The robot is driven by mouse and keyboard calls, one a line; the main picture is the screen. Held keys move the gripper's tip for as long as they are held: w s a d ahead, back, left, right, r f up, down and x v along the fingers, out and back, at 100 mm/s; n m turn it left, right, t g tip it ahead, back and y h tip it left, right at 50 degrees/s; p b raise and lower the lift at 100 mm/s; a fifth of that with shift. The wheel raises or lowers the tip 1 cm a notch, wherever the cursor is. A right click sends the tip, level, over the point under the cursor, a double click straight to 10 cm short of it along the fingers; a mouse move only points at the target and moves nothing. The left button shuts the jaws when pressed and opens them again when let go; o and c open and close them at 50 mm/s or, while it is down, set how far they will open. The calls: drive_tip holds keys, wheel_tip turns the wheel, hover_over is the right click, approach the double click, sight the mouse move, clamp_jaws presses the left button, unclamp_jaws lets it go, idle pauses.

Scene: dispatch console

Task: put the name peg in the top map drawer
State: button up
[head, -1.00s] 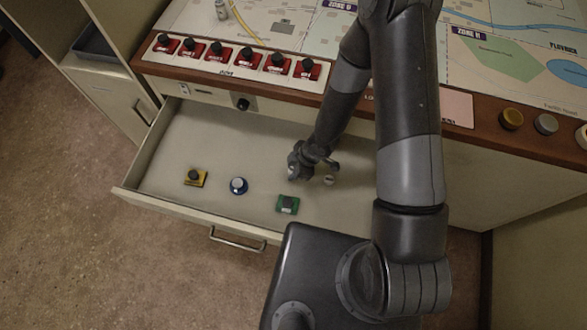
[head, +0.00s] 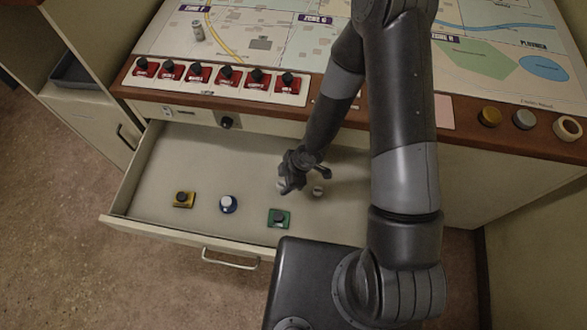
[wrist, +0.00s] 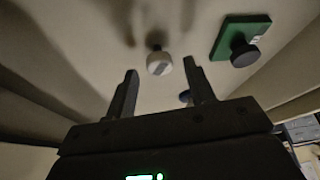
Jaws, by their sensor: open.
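The top map drawer (head: 250,160) stands pulled out below the console's map top. My gripper (head: 304,180) is inside it, low over the floor at the right part, open with nothing between its fingers. In the wrist view a small round white peg with a grey stripe (wrist: 159,63) lies just beyond the open fingertips, apart from them. A small white peg (head: 318,191) shows beside my gripper in the head view. I cannot tell which piece is the name peg. A pale spot by the left finger is partly hidden.
The drawer also holds a yellow block with black knob (head: 183,199), a blue disc with white knob (head: 228,204) and a green block with black knob (head: 279,218). Red switches (head: 227,76) line the console edge. A silver cylinder (head: 198,31) stands on the map.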

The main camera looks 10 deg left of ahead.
drive_tip(key=v, duration=0.9)
drive_tip(key=shift+r, duration=0.15)
drive_tip(key=shift+d, duration=0.15)
idle(0.6)
